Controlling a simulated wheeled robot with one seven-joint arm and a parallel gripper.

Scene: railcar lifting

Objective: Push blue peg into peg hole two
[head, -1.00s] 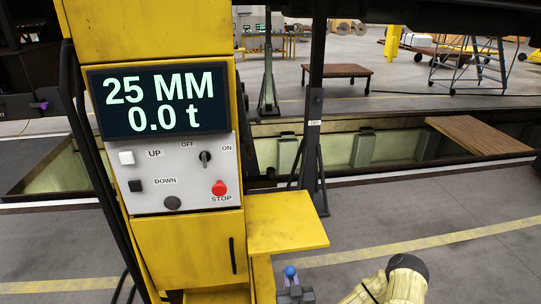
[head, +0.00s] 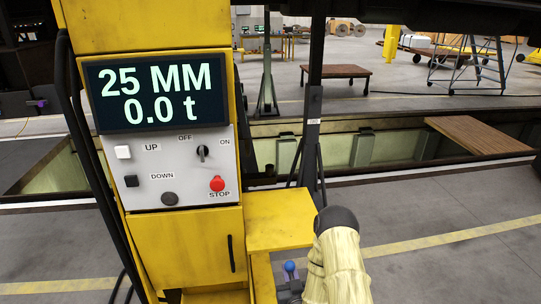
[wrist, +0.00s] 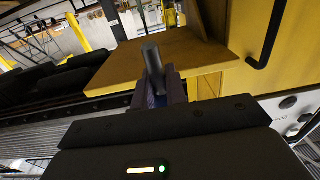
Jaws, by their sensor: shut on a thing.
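The blue peg shows as a blue ball (head: 289,267) low in the head view, just below the front of the yellow shelf. My gripper (head: 290,284) is right under the ball and shut on the peg, partly hidden by my own arm. In the wrist view, a grey rod (wrist: 153,62) stands out from between my gripper's fingers (wrist: 158,92), with a little blue beside it; it looks like the peg's shaft. The rod overlaps the yellow shelf (wrist: 115,70) in this view, and I cannot tell whether they touch. I cannot make out peg hole two.
The yellow lifting column carries a display (head: 157,90) reading 25 MM and 0.0 t, above a control panel (head: 180,166) with a red stop button. The yellow shelf (head: 280,220) juts out at its right. A dark post stands behind. Grey floor (head: 450,265) is open at right.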

